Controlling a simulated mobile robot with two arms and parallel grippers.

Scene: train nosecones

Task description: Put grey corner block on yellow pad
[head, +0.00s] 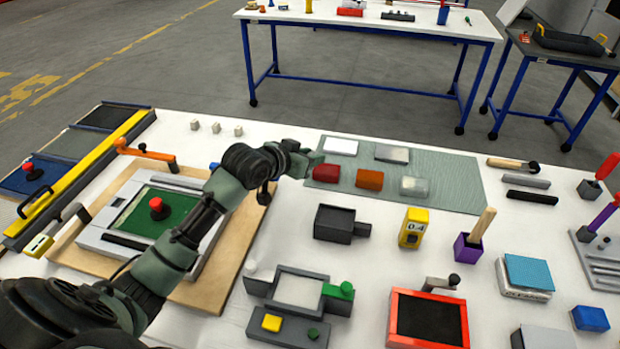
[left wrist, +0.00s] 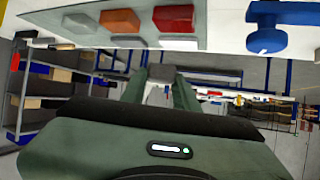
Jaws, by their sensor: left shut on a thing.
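My left gripper (head: 308,160) reaches over the table to the left edge of the grey-green mat. In the left wrist view its two green fingers (left wrist: 160,92) are shut on a small dark grey block (left wrist: 162,73), which I take for the grey corner block. In the head view the block is too small and hidden to make out. A small yellow square pad (head: 272,322) lies on a dark grey fixture at the front, nearer than the gripper and apart from it. My right gripper is in neither view.
The grey-green mat (head: 455,182) bears white, red and orange blocks. A black box (head: 335,224), a yellow gauge (head: 413,228) and a purple cup (head: 468,248) stand in front of it. A red-framed tray (head: 428,318) is at the front. Small pale cubes (head: 215,128) stand at the back left.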

